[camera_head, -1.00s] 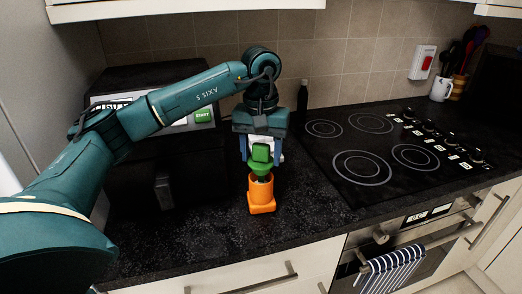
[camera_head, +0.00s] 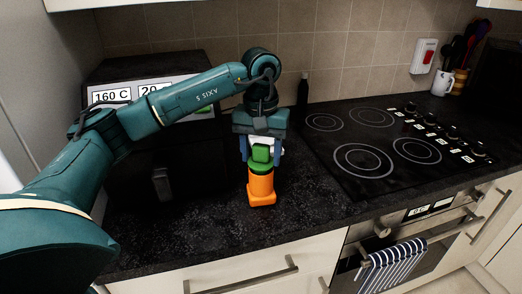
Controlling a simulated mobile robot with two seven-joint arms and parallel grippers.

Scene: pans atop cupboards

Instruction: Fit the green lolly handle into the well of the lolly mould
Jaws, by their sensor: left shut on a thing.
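The green lolly handle (camera_head: 261,154) is between the fingers of my left gripper (camera_head: 262,152), which is shut on it. The orange lolly mould (camera_head: 261,187) stands upright on the dark worktop, directly below. The lower green part of the handle meets the mould's top rim, and no gap shows between them. How deep the handle sits inside the well is hidden. My right gripper is not in view.
A dark oven-like appliance (camera_head: 150,180) with a display stands left behind my arm. A black hob (camera_head: 375,150) lies to the right. A dark bottle (camera_head: 303,90) stands at the back. The worktop in front of the mould is clear.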

